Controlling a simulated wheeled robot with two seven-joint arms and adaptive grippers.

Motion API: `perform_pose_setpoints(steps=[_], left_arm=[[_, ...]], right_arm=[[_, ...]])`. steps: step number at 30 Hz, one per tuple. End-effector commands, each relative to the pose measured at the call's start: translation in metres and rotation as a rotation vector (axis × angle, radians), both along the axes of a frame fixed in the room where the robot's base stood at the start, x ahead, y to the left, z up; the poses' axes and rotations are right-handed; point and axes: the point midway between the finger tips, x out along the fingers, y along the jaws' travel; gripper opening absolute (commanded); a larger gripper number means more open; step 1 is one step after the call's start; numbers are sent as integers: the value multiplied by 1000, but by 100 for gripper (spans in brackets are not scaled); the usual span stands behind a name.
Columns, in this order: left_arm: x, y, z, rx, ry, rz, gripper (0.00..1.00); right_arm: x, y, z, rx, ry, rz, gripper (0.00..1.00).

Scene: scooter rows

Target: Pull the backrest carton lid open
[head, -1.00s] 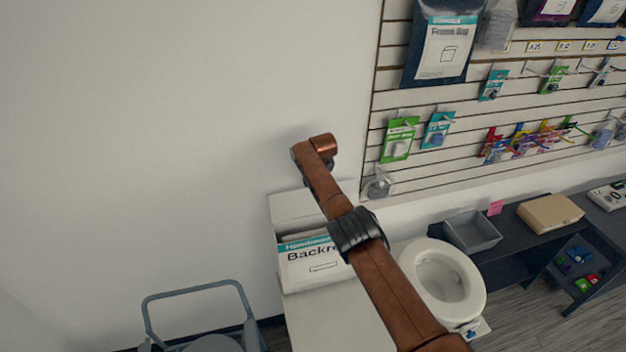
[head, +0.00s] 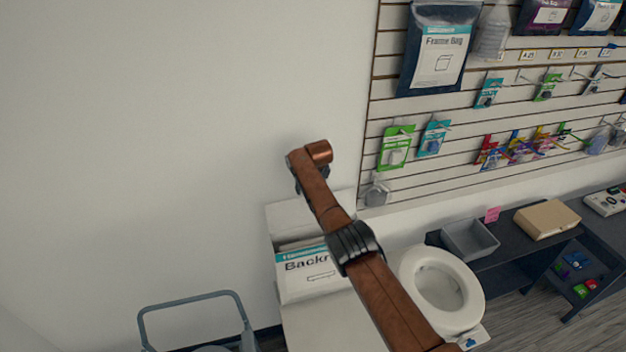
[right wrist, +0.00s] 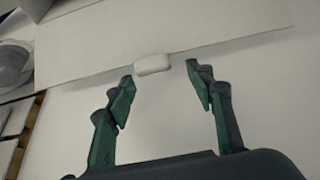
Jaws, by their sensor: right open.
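The backrest carton (head: 305,284) is a white box with a teal band and the partly covered word "Backr...". It stands on a white surface beside the wall. Its pale lid (head: 288,217) shows behind the labelled front, with a narrow dark gap between them. In the right wrist view, a small white tab (right wrist: 153,64) sticks out from the edge of a white panel. My right gripper (right wrist: 160,74) is open, its green fingers on either side of the tab, which lies just past the tips. My right arm crosses the carton in the head view, where its fingers are hidden.
A white toilet seat (head: 441,287) stands right of the carton. A grey bin (head: 470,240) and a tan box (head: 547,219) sit on a dark shelf. A grey tubular frame (head: 190,299) stands at lower left. A slatted wall display (head: 480,112) fills the upper right.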

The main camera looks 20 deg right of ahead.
Motion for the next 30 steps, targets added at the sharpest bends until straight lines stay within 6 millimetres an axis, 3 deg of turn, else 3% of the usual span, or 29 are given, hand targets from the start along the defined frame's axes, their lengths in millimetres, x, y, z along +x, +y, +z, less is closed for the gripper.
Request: perform_pose_setpoints(steps=[6, 21, 30], left_arm=[[0, -1, 0, -1, 0, 0, 40], [0, -2, 0, -1, 0, 0, 40], [0, -2, 0, -2, 0, 0, 40]], right_arm=[[-10, -5, 15, 4, -3, -13, 49], [-45, -2, 90, 0, -5, -12, 49], [-51, -2, 102, 0, -4, -11, 49]])
